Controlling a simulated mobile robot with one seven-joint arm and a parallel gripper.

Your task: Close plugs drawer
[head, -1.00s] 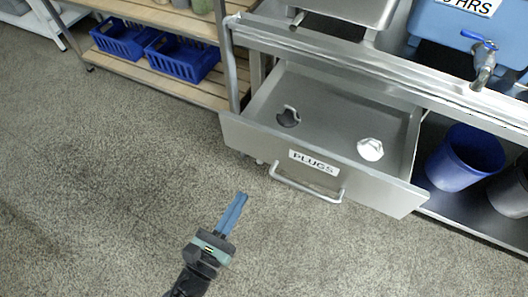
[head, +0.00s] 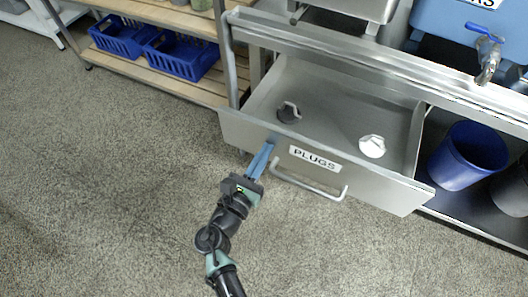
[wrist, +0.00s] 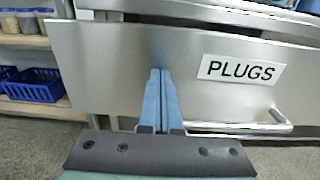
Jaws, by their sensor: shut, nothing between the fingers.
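The plugs drawer (head: 243,130) is a steel drawer labelled PLUGS, pulled well out from under the steel counter. Its front panel also fills much of the wrist view (wrist: 110,75). A bar handle (head: 310,186) runs below the label (head: 315,158). Inside lie a dark plug (head: 288,112) and a white plug (head: 372,146). My gripper (head: 267,148) is shut and empty, its blue fingers pointing at the front panel left of the label and handle. In the wrist view the fingertips (wrist: 161,72) are at or very near the panel; I cannot tell whether they touch.
A wooden shelf with blue baskets (head: 181,57) stands at the upper left. A blue bucket (head: 466,156) stands on the low shelf right of the drawer. A blue container with a tap (head: 487,60) is above the counter. The floor (head: 100,190) in front is clear.

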